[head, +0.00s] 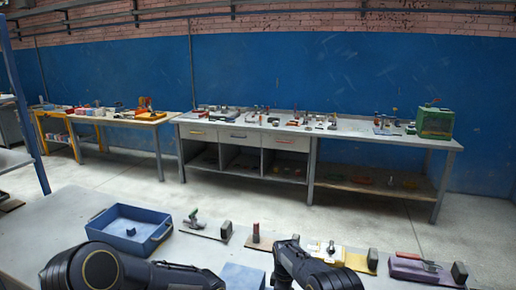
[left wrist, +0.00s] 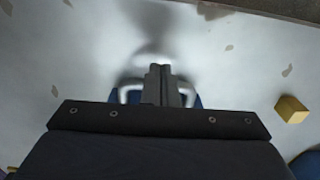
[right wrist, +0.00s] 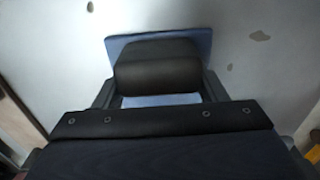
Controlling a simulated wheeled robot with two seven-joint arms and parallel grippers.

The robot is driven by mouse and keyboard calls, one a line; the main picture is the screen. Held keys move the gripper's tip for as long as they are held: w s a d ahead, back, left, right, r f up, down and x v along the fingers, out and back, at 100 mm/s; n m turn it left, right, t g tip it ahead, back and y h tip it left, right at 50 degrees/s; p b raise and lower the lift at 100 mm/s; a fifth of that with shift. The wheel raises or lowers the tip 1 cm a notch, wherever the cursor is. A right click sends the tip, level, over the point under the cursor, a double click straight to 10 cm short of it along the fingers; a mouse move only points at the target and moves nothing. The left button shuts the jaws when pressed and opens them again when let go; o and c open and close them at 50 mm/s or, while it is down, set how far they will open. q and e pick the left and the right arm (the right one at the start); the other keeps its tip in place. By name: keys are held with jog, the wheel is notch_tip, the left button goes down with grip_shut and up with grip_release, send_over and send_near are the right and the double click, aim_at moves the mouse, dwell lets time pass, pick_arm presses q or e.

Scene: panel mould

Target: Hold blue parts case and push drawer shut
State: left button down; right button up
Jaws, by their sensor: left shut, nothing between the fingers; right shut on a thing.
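The blue parts case (head: 243,277) sits on the table between my two arms in the head view, partly cut off by the bottom edge. In the right wrist view, my right gripper (right wrist: 158,86) is shut on a dark rounded block on the blue case (right wrist: 201,42). In the left wrist view, my left gripper (left wrist: 164,72) is shut and empty. A pale bent handle (left wrist: 130,88) shows on both sides of its fingers, with a little blue (left wrist: 198,101) behind. My gripper hides most of this part, so I cannot tell whether it touches or how far the drawer stands open.
A blue open bin (head: 160,236) with a small blue thing inside stands at the left of the table. Several tools on flat plates, with dark blocks, line the far edge. A yellow block (left wrist: 291,109) lies right of my left gripper.

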pick_arm(q)
jog(key=shift+w+d, duration=0.2)
jog(key=shift+w, duration=0.35)
jog(key=shift+w+d, duration=0.15)
jog(key=shift+w, duration=0.5)
jog(key=shift+w+d, duration=0.2)
jog(key=shift+w, duration=0.3)
jog(key=shift+w+d, duration=0.15)
jog(key=shift+w, duration=0.3)
jog(key=shift+w+d, duration=0.15)
jog(key=shift+w, duration=0.4)
jog(key=shift+w+d, duration=0.15)
jog(key=shift+w, duration=0.35)
